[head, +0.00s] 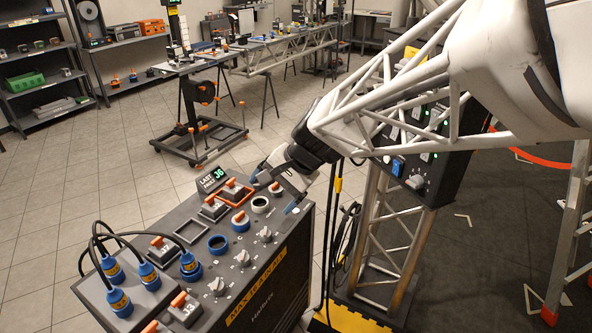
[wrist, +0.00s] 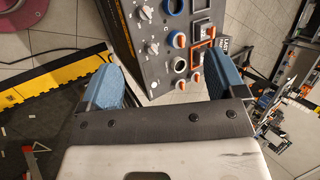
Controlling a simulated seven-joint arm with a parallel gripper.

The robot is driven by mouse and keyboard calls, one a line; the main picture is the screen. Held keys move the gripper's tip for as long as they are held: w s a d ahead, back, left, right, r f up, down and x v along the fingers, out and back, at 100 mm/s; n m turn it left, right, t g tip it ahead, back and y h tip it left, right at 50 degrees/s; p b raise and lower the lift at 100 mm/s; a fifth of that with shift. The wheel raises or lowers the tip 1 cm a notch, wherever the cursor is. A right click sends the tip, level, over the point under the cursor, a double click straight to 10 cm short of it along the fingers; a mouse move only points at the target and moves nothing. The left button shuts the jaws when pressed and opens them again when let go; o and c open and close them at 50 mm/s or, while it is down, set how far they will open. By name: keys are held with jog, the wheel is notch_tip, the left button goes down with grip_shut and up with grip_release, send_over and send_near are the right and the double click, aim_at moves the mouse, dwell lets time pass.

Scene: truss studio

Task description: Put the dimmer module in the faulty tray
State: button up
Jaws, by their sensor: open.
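The grey console (head: 262,262) carries several dark square modules with orange grips; I cannot tell which is the dimmer module. One (head: 213,208) sits near the middle, another (head: 162,248) toward the left, and one marked J3 (head: 185,309) at the near edge.
Blue plugs with black cables (head: 118,300) stand up at the console's left. An empty dark square frame (head: 191,230), round sockets and knobs (head: 217,286) share the panel. A truss stand (head: 385,240) and hanging cables are right of the console.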

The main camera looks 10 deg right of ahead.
jog(key=s+d+r+n+h, duration=0.1)
jog(key=s+d+n+h, duration=0.2)
jog(key=s, duration=0.6)
jog(key=s+d+r+n+h, duration=0.1)
jog(key=s+d+n+h, duration=0.2)
jog(key=s+d, duration=0.3)
jog(key=shift+s+r+n, duration=0.15)
jog(key=shift+s+n, duration=0.75)
jog(key=shift+s, duration=0.95)
